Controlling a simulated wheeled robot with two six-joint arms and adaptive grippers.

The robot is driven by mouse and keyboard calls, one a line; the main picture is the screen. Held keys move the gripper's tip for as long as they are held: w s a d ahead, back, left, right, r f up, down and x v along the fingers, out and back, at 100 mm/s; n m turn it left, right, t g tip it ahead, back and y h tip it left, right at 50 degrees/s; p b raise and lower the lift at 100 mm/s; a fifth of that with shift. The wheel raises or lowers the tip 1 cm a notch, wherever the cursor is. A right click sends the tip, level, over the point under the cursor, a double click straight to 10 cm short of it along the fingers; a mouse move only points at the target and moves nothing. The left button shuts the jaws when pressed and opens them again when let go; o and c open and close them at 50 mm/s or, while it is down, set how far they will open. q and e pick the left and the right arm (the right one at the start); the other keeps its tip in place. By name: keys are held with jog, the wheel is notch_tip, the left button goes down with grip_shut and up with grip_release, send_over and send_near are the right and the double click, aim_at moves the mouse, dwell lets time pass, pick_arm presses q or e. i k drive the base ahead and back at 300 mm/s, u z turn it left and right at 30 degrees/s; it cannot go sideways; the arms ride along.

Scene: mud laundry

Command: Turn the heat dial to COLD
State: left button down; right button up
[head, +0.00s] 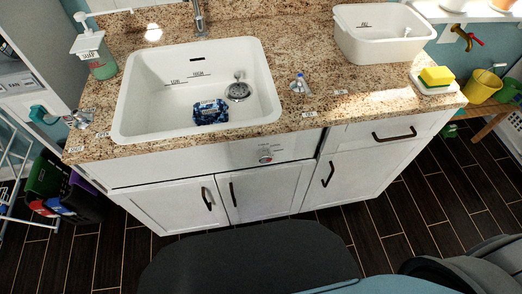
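The heat dial (265,158) is a small round knob with a grey and reddish face. It sits on the white front panel below the sink, above the cabinet doors. Small markings surround it, too small to read, so I cannot tell its setting. Nothing covers or touches the dial. Neither of my grippers is in view; only dark parts of my own body show along the bottom edge and lower right.
The white sink (135,105) holds a blue packet (210,112). A white tub (350,42), a yellow sponge (436,76) and a soap bottle (95,55) stand on the speckled counter (340,118). Dark handles (207,199) stick out from the doors. The space before the panel is clear.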

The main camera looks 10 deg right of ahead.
aim_at(264, 154)
jog(key=u, duration=1.3)
jog(key=k, duration=1.35)
jog(key=z, duration=2.05)
jog(key=i, duration=0.5)
jog(key=u, duration=0.1)
